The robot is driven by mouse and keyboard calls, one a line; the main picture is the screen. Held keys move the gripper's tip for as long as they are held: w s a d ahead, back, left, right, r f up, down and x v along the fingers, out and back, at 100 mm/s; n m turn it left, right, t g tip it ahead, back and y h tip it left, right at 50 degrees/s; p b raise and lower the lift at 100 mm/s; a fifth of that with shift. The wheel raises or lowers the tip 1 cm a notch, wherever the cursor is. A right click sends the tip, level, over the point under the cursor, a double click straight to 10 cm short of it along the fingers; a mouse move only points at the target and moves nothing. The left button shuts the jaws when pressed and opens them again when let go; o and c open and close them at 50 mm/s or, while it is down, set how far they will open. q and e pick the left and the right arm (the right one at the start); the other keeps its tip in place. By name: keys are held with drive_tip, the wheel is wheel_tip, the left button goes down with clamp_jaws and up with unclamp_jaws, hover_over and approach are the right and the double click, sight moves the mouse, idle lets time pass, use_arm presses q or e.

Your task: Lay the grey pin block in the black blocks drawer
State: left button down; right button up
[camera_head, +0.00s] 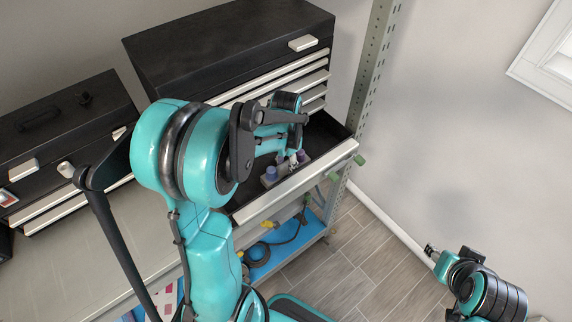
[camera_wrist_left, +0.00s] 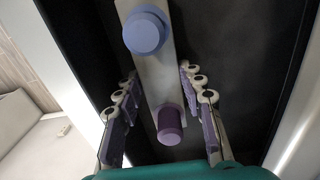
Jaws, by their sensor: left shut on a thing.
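The grey pin block (camera_wrist_left: 157,72) is a long bar with a blue pin (camera_wrist_left: 145,32) and a purple pin (camera_wrist_left: 170,126). In the left wrist view it lies between the two fingers of my left gripper (camera_wrist_left: 163,112), which is shut on it. In the head view the block (camera_head: 270,180) shows partly inside the open black drawer (camera_head: 329,133), with my left gripper (camera_head: 294,161) over it. My left arm hides much of the drawer. Whether the block touches the drawer floor I cannot tell. My right gripper (camera_head: 449,255) is at the lower right, away from the drawer; its opening is unclear.
The drawer belongs to a black tool chest (camera_head: 230,45) with several shut drawers above. A second black chest (camera_head: 60,130) stands left on the grey bench top (camera_head: 110,240). A metal rack post (camera_head: 374,70) rises right of the drawer. A blue lower shelf (camera_head: 262,268) holds a cable.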

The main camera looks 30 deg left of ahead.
use_arm(q)
drive_tip(key=shift+f, duration=0.1)
drive_tip(key=c, duration=0.9)
unclamp_jaws()
drive_tip(key=shift+o, duration=0.2)
wheel_tip(320, 180, up, 12)
drive_tip(key=shift+s, duration=0.1)
